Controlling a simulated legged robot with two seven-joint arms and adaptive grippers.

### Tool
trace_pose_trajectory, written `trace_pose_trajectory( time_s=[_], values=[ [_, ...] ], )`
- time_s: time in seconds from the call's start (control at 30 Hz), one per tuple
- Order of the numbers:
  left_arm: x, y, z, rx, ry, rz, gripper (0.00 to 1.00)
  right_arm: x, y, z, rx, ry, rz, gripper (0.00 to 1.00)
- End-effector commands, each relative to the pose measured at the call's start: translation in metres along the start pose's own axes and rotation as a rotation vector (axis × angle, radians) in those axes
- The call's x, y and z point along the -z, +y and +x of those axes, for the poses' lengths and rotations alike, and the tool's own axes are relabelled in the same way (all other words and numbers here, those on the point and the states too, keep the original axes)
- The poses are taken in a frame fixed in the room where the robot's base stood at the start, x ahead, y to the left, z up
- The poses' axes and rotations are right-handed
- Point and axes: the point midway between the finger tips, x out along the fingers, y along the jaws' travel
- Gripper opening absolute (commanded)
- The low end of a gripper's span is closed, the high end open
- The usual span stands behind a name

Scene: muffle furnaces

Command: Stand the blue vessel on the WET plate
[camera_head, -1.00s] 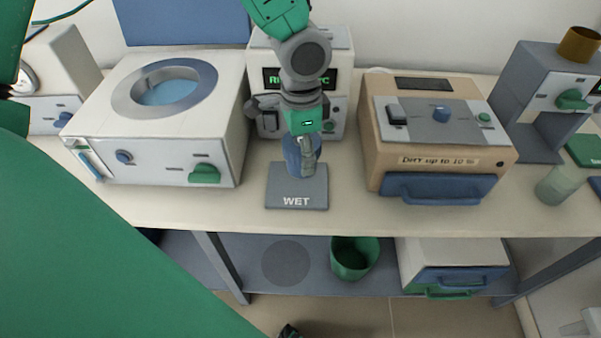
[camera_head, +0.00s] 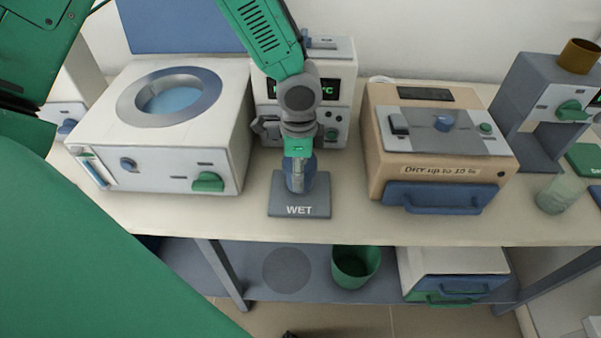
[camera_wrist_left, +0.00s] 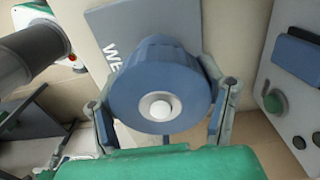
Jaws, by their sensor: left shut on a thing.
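The blue vessel (camera_head: 311,180) is upright over the grey WET plate (camera_head: 278,207) on the bench. My left gripper (camera_head: 298,178) is shut on it from above and behind. In the left wrist view the vessel (camera_wrist_left: 135,85) is round and ribbed, with a pale ring and a white centre. The left gripper's fingers (camera_wrist_left: 165,118) lie on either side of it. Behind it the plate (camera_wrist_left: 105,22) shows part of its label. The vessel's foot is partly hidden, so I cannot tell whether it touches the plate. My right gripper is not in view.
A white bath-like unit (camera_head: 180,130) stands left of the plate, and a tan dryer (camera_head: 430,150) stands right. A white instrument with a display (camera_head: 338,100) is close behind. A translucent beaker (camera_head: 556,195) stands far right. Bare bench lies on either side of the plate.

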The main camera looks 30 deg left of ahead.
Motion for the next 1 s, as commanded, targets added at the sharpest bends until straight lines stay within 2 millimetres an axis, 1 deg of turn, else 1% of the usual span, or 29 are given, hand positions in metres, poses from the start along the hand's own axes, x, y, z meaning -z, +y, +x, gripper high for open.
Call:
trace_pose_trajectory(
  time_s=[0.03,0.1,0.17,0.33,0.47,0.5,0.53,0.83,0.93,1.0],
  values=[
    [0.001,0.000,0.008,0.001,0.000,0.002,0.16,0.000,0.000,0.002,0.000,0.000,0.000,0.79],
    [0.002,0.000,0.013,0.001,0.001,0.001,0.16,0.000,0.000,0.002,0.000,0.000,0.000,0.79],
    [0.002,0.000,0.014,0.003,0.001,0.001,0.15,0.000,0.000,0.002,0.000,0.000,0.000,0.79],
    [0.003,0.001,0.013,0.003,0.000,0.001,0.15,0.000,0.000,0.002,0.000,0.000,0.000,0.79],
    [0.003,0.001,0.016,0.003,0.000,0.000,0.15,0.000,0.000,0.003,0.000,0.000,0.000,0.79],
    [0.002,0.001,0.016,0.001,-0.001,0.000,0.78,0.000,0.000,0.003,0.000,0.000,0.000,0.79],
    [0.001,0.001,0.016,0.001,0.000,0.000,0.88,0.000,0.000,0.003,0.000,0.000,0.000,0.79],
    [0.001,0.000,0.015,0.001,0.001,0.000,0.88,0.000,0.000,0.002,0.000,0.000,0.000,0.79],
    [0.002,-0.001,0.006,0.002,0.002,-0.001,0.88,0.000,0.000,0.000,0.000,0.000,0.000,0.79],
    [0.002,-0.001,-0.005,0.004,0.002,0.000,0.88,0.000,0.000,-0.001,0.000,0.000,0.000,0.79]
  ],
)
